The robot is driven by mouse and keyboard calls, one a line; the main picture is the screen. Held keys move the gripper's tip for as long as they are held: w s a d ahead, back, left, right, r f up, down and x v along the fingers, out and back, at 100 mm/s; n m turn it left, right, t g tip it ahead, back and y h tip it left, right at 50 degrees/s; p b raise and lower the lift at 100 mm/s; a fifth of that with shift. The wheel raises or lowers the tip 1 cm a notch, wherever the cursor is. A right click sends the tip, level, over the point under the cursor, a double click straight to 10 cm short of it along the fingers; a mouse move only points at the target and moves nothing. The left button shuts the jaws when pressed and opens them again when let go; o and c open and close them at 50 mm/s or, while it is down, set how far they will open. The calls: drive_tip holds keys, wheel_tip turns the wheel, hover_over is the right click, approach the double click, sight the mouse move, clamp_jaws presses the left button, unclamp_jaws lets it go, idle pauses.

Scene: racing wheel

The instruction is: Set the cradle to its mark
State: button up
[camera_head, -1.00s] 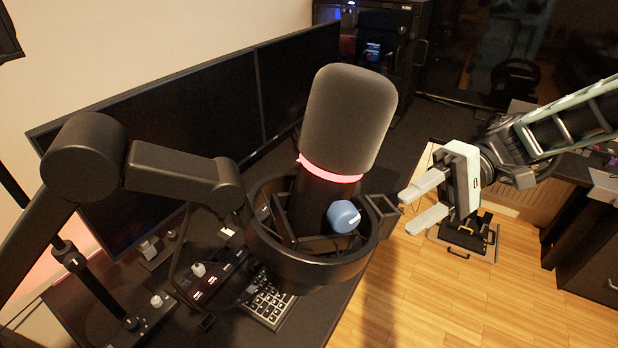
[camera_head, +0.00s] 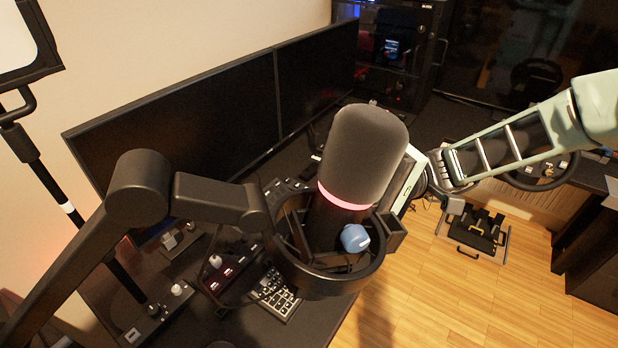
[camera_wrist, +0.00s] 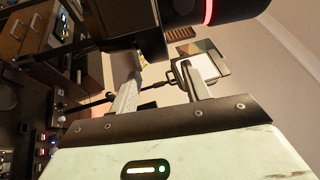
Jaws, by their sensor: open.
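The cradle is a dark ring mount (camera_head: 325,282) on the end of a black jointed boom arm (camera_head: 210,200). It surrounds the lower part of a grey microphone (camera_head: 365,150) with a lit red band. A blue knob (camera_head: 355,239) with a pale line shows on it. No mark for the cradle can be told. My gripper is largely hidden behind the microphone in the head view, only its pale body showing to the right. In the wrist view my gripper (camera_wrist: 162,76) is open, its fingers apart, with dark mount parts and the microphone (camera_wrist: 205,12) close beyond; contact cannot be told.
Two monitors (camera_head: 180,110) stand behind the boom. The desk below holds a keypad (camera_head: 275,293) and control boxes. A pedal set (camera_head: 475,232) lies on the wooden floor (camera_head: 430,300), which has clear room at the right. A lamp (camera_head: 25,45) stands at the left.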

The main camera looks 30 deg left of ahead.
sight(309, 206)
drive_tip(key=p+x, duration=0.2)
drive_tip(key=x, duration=0.3)
drive_tip(key=shift+r, duration=0.15)
drive_tip(key=shift+f+x, duration=0.2)
drive_tip(key=shift+x, duration=0.65)
